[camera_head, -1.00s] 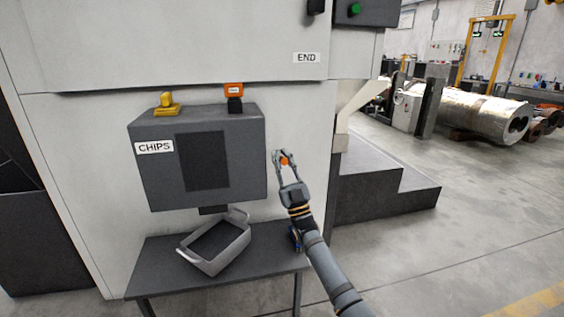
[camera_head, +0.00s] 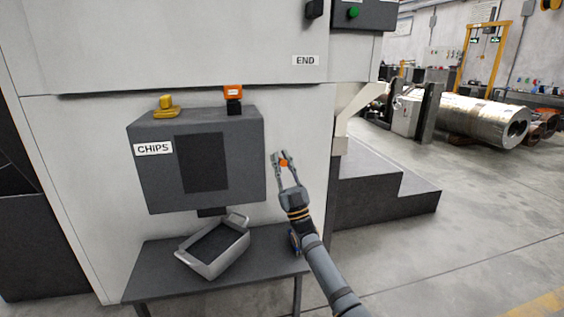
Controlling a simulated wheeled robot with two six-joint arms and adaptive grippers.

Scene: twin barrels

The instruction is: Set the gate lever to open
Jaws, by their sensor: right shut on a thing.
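A small orange knob (camera_head: 284,163) shows just right of the grey box marked CHIPS (camera_head: 225,170). I take it for the end of the gate lever; the lever's arm cannot be made out. My right gripper (camera_head: 282,160) is shut on the orange knob, with its fingers pointing up and away from me. My left gripper is out of view. No open or closed marking for the lever is readable.
A grey tray with handles (camera_head: 238,258) sits on a dark table (camera_head: 150,270) under the box. A yellow piece (camera_head: 166,107) and an orange-topped piece (camera_head: 233,93) are at the box's top. Dark steps (camera_head: 385,210) stand on the right, with open floor beyond.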

